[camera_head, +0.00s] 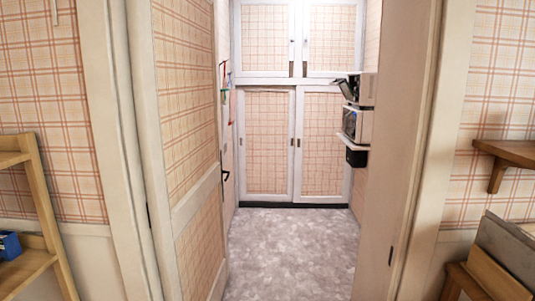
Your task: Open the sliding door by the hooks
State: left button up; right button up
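A far cupboard stands across the end of the narrow room beyond the doorway. Its lower part has two plaid sliding panels in white frames, the left panel (267,150) and the right panel (321,145). Both look shut, side by side. Small dark pulls show at the left pull (242,143) and the right pull (298,142). Two upper plaid panels, left (265,30) and right (332,30), also look shut. Small red and green items (226,82) hang by the left side wall; whether hooks hold them is too small to tell. Neither gripper is in view.
An open plaid door (187,110) with a black handle (225,176) stands on the left of the doorway. A shelf (354,143) with appliances (357,123) juts from the right wall. The grey floor (290,250) is clear. Wooden furniture (35,215) stands left.

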aim_at(266, 115)
jog(key=i+u, duration=0.1)
jog(key=u, duration=0.8)
jog(key=i+l+u, duration=0.1)
jog(key=u, duration=0.3)
jog(key=i+l+u, duration=0.1)
jog(key=u, duration=0.35)
jog(key=l+u, duration=0.15)
jog(key=u, duration=0.3)
jog(key=l+u, duration=0.15)
jog(key=u, duration=0.3)
jog(key=l+u, duration=0.35)
jog(key=l, duration=4.95)
jog(key=l+u, duration=0.1)
jog(key=l, duration=3.45)
jog(key=l+z, duration=0.3)
jog(key=z, duration=0.15)
jog(key=l+z, duration=0.35)
jog(key=z, duration=0.15)
